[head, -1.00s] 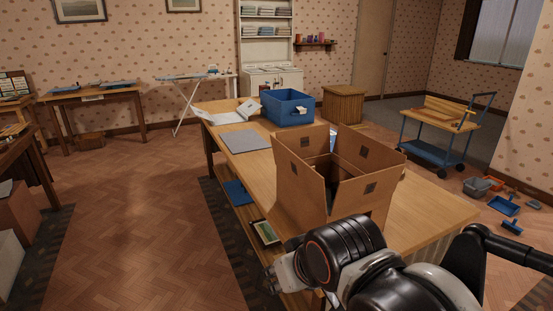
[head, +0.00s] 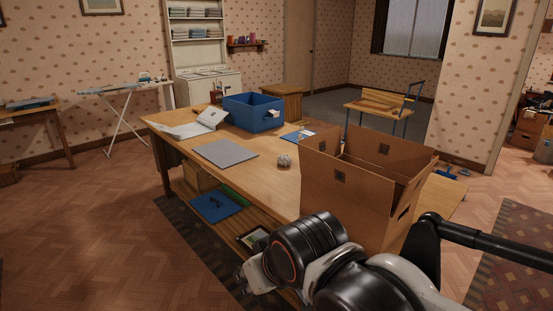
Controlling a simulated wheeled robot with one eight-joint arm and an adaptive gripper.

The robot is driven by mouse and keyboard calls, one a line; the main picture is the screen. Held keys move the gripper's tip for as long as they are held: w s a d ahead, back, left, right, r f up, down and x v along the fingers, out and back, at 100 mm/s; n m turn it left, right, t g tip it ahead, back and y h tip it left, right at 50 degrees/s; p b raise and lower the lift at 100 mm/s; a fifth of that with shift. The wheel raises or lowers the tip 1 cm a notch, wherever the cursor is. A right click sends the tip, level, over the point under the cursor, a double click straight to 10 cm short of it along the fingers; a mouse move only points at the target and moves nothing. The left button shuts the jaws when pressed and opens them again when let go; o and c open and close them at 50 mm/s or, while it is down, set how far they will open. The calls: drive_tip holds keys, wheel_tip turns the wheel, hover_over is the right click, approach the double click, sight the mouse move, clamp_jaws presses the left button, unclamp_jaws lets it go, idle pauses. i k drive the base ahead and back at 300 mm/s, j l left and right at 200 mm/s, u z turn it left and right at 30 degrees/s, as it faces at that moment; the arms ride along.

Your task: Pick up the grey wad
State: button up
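A small grey wad (head: 284,160) lies on the wooden table (head: 228,176), just left of an open cardboard box (head: 345,195). It looks crumpled and roundish. My gripper (head: 243,279) is at the lower middle of the head view, in front of the table's near side and well apart from the wad. Its fingers are small and partly hidden by my arm, so I cannot tell whether they are open or shut.
The tall cardboard box stands between my arm and the table's right part. A grey flat sheet (head: 225,153), a blue bin (head: 254,111), a blue folder (head: 298,136) and papers (head: 186,130) lie on the table.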

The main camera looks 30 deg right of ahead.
sight(285, 161)
drive_tip(key=i+j+z, duration=0.15)
drive_tip(key=i, duration=0.4)
drive_tip(key=i+j+z, duration=0.1)
drive_tip(key=i+j, duration=0.3)
drive_tip(key=i+j+z, duration=0.15)
drive_tip(key=i+j, duration=0.2)
drive_tip(key=i, duration=0.25)
drive_tip(key=i+l+z, duration=0.1)
drive_tip(key=i, duration=0.25)
drive_tip(key=i+l+z, duration=0.15)
drive_tip(key=i, duration=0.25)
drive_tip(key=i+l, duration=0.3)
drive_tip(key=i+u, duration=0.05)
